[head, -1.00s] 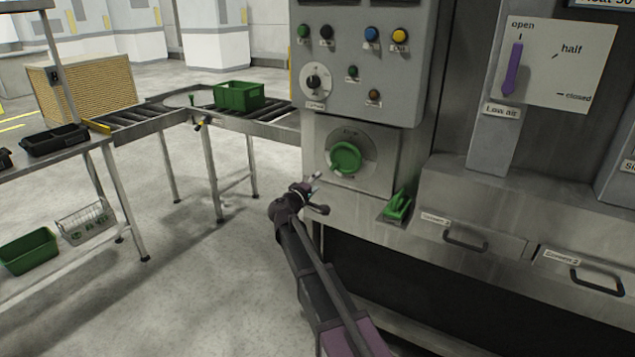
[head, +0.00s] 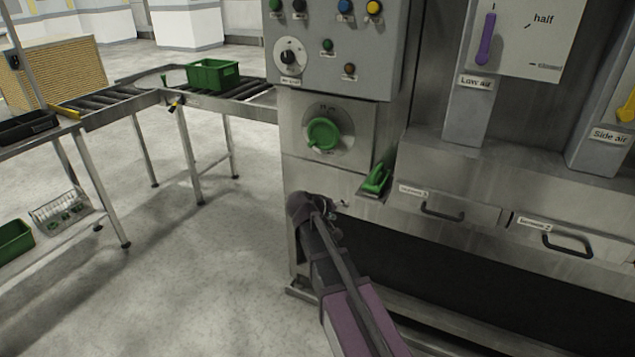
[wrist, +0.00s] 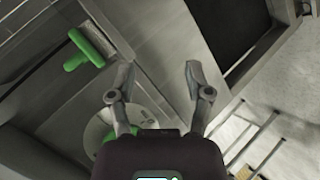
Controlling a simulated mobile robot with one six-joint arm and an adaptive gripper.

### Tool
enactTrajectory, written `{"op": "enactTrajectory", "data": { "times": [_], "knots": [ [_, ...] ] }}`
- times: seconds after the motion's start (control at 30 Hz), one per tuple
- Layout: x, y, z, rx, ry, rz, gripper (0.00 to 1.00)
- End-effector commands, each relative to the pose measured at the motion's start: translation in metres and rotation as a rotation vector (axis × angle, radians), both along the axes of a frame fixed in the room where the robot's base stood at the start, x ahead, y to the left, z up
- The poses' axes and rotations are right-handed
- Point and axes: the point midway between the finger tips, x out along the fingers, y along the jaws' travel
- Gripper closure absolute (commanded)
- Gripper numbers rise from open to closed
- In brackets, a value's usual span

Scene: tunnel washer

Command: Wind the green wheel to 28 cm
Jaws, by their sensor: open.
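The green wheel (head: 323,133) sits on a round pale dial on the grey machine front, below the button panel. The dial's markings are too small to read. My gripper (head: 340,204) is below and slightly right of the wheel, apart from it, partly hidden by my own wrist. In the wrist view my gripper (wrist: 157,72) has its two fingers spread with nothing between them. There the dial shows behind the left finger, with only a bit of the green wheel (wrist: 108,137) visible; the rest is hidden by my gripper.
Two drawers with dark handles (head: 442,212) lie further right. A roller conveyor with a green crate (head: 213,74) stands left. The floor between is clear.

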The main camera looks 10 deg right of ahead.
Motion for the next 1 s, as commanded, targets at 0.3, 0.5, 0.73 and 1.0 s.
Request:
{"op": "enactTrajectory", "data": {
  "times": [0.3,0.5,0.73,1.0],
  "knots": [
    [-0.119,-0.014,-0.056,0.397,0.227,-0.158,0.35],
    [-0.181,0.001,-0.075,0.635,0.363,-0.206,0.35],
    [-0.220,0.017,-0.080,0.804,0.456,-0.219,0.35],
    [-0.228,0.022,-0.080,0.843,0.478,-0.218,0.35]
  ]
}}
